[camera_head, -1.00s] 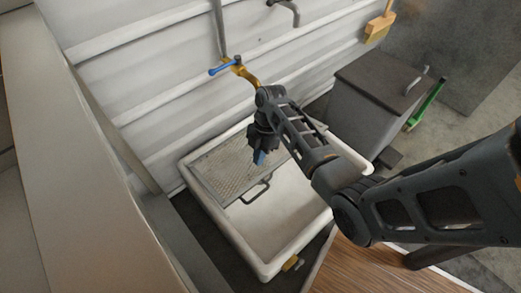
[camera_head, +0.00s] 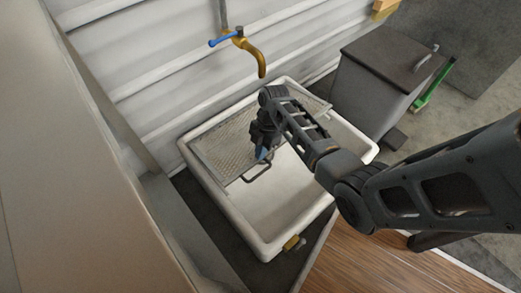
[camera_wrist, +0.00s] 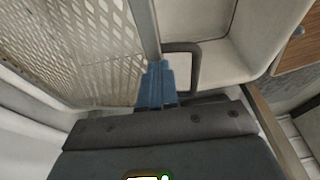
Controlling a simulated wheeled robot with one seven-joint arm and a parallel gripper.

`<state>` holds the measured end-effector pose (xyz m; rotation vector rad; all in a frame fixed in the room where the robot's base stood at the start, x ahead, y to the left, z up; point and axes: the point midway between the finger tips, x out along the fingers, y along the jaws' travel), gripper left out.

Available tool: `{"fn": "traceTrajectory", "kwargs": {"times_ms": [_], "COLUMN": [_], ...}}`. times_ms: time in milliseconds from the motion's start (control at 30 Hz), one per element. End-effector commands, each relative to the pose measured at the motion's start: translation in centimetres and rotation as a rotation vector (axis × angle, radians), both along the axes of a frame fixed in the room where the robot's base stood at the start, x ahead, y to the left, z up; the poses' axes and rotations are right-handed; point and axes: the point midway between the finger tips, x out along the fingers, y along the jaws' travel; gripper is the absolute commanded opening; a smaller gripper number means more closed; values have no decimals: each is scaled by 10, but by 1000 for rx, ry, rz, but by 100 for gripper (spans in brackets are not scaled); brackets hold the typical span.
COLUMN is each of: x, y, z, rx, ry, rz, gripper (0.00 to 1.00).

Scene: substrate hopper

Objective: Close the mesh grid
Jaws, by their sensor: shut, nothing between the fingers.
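The mesh grid (camera_head: 222,150) is a perforated metal panel over the back part of the white sink basin (camera_head: 232,218). Its dark U-shaped handle (camera_head: 258,174) sticks out from the front edge over the basin. The exact tilt of the grid is hard to tell. My gripper (camera_head: 263,153) has blue fingertips, close together and empty, at the grid's front edge by the handle. In the wrist view the fingertips (camera_wrist: 156,72) are beside the handle (camera_wrist: 183,47), with the grid (camera_wrist: 75,45) at left. Whether they touch is unclear. My arm hides part of the grid's right side.
A yellow tap (camera_head: 250,53) with a blue lever hangs above the basin's back. A grey bin (camera_head: 375,90) with a dark lid stands to the right. A wooden surface (camera_head: 350,265) is at front right. The front of the basin is empty.

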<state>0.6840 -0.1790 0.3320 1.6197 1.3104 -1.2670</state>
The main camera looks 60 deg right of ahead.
Motion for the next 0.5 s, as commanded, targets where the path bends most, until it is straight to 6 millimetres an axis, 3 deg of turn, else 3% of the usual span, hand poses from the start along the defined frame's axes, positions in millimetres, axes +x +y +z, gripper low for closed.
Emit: {"fn": "traceTrajectory", "kwargs": {"times_ms": [300,500], "x": [-14,-16], "y": [5,5], "z": [-58,-66], "rx": [-32,-33], "ry": [-109,-109], "rz": [0,1], "gripper": [0,0]}}
